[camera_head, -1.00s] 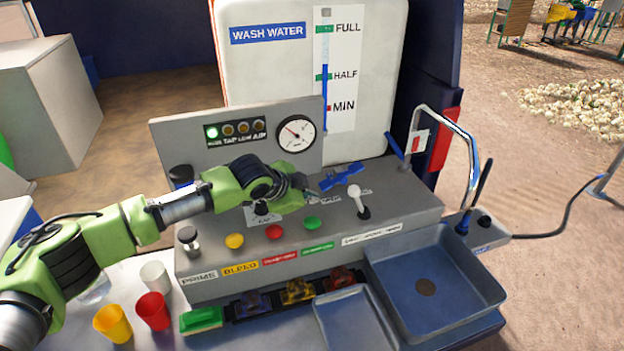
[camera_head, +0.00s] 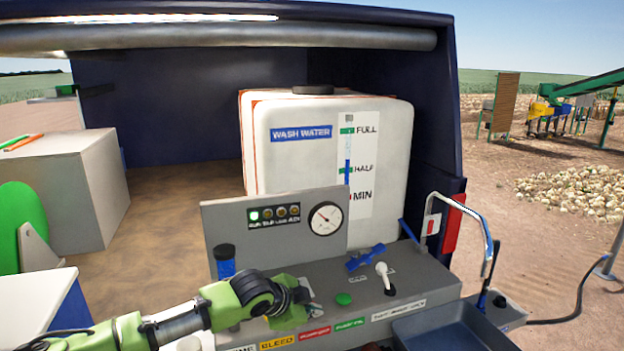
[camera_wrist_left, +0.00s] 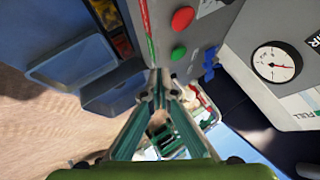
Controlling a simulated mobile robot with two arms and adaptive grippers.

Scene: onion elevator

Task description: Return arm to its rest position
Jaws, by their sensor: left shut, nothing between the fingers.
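My left arm (camera_head: 170,326) comes in from the lower left of the head view. Its green and black gripper (camera_head: 306,292) is over the front left part of the grey control panel (camera_head: 400,311), left of the green button (camera_head: 343,299). In the left wrist view the gripper's fingers (camera_wrist_left: 158,75) come together at the tips, shut and empty. The red button (camera_wrist_left: 183,18) and the green button (camera_wrist_left: 179,53) show beyond the fingertips there. My right gripper is in neither view.
A white lever (camera_head: 384,277) and a blue valve handle (camera_head: 365,257) stand up from the panel. Behind are a gauge (camera_head: 326,218) and the white wash water tank (camera_head: 275,165).

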